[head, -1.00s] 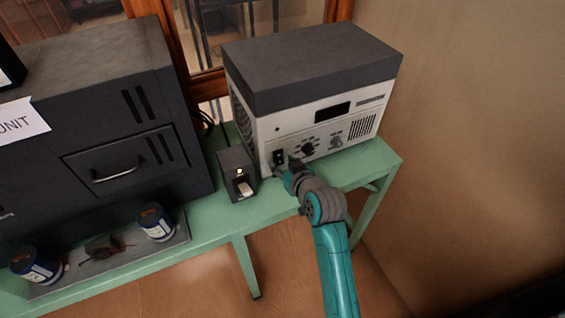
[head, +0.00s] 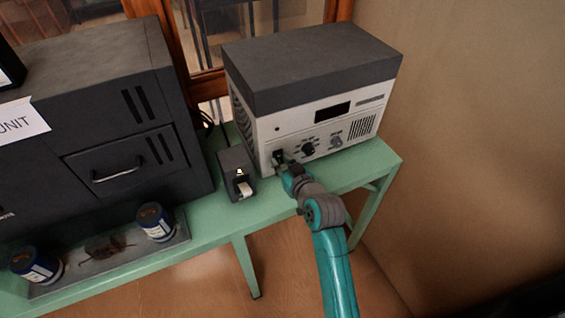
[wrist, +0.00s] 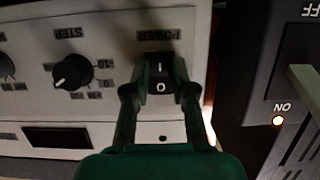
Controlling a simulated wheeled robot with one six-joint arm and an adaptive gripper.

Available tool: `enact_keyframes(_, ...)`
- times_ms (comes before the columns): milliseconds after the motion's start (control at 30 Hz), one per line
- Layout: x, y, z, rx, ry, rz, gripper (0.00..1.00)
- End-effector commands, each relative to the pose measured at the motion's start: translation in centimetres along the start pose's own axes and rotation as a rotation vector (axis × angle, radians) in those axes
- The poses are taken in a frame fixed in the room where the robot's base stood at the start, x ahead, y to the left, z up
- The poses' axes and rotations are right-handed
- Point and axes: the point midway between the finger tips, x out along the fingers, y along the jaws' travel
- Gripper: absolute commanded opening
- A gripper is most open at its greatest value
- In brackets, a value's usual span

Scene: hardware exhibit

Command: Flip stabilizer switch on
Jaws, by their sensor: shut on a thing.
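The grey-topped white unit (head: 315,95) stands on the green table. Its black rocker switch, marked I and O, shows under the POWER label in the wrist view (wrist: 162,78). My gripper (head: 281,161) is at the lower left of the unit's front panel. In the wrist view its two green fingers stand on either side of the rocker switch, shut on it. The fingers partly cover the panel around the switch. I cannot tell which way the rocker is tipped.
A small dark box (head: 234,165) with a pale lever, a lit lamp and ON/OFF labels stands close left of the unit. The STEP knob (wrist: 73,72) is beside the switch. A large dark cabinet (head: 110,100) and blue cans (head: 155,222) are farther left.

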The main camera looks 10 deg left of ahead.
Motion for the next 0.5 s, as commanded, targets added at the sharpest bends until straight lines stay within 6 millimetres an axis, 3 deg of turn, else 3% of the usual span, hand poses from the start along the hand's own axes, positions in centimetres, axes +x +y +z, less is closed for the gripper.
enact_keyframes(500, 0.27, -0.06, 0.52, 0.001, 0.235, 0.000, 0.00)
